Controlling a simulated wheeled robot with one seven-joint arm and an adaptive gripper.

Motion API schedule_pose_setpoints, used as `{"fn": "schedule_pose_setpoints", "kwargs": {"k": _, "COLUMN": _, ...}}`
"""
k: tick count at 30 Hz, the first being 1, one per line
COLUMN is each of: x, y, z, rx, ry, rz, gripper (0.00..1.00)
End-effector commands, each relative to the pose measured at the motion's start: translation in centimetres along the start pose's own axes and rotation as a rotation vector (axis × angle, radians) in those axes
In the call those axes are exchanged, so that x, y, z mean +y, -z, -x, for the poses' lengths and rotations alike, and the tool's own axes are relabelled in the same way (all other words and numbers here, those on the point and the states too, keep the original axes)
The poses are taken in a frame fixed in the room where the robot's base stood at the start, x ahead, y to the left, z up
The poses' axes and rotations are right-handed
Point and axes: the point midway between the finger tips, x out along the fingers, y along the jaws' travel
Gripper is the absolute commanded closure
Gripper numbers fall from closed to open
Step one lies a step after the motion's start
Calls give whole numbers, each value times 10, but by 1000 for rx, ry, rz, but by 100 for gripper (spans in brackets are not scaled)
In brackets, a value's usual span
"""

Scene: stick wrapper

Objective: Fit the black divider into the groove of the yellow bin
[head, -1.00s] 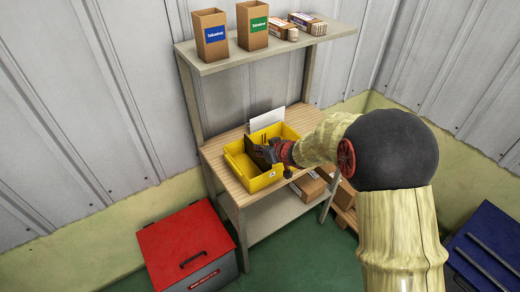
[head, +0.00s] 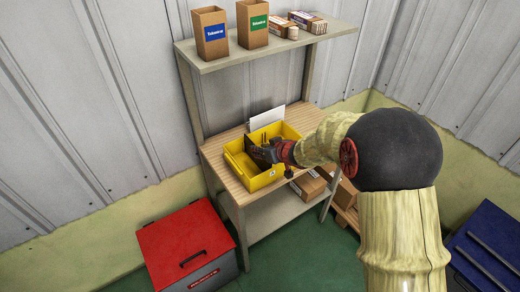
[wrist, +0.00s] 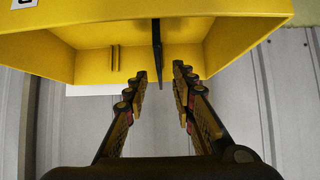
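The yellow bin (head: 263,181) stands on the wooden worktop. Its inner walls and front face also show in the wrist view (wrist: 200,12). The black divider (wrist: 157,42) appears edge-on in the wrist view as a thin dark strip inside the bin. A pair of short yellow ribs forming the groove (wrist: 114,58) shows on a bin wall, to the left of the divider and apart from it. My gripper (wrist: 162,80) is at the bin with its fingers spread, one on each side of the divider's lower end, with gaps visible. In the head view my gripper (head: 260,154) hides much of the bin's inside.
The worktop (head: 225,160) has a white panel (head: 267,118) standing behind the bin. A shelf (head: 270,52) with several boxes hangs above. Cardboard boxes (head: 308,185) lie below. A red chest (head: 185,245) stands at the left on the floor.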

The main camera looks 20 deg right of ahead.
Motion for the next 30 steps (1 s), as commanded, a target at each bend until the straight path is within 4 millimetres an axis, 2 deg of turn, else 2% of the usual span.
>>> {"fn": "schedule_pose_setpoints", "kwargs": {"k": 12, "x": 1, "y": 1, "z": 79, "rx": 2, "ry": -3, "rz": 1, "gripper": 74}}
{"fn": "schedule_pose_setpoints", "kwargs": {"k": 16, "x": 1, "y": 1, "z": 98, "rx": 3, "ry": -2, "rz": 0, "gripper": 74}}
{"fn": "schedule_pose_setpoints", "kwargs": {"k": 21, "x": 0, "y": 0, "z": 111, "rx": 1, "ry": 0, "rz": 1, "gripper": 74}}
{"fn": "schedule_pose_setpoints", "kwargs": {"k": 30, "x": 0, "y": 0, "z": 114, "rx": 0, "ry": 0, "rz": 0, "gripper": 74}}
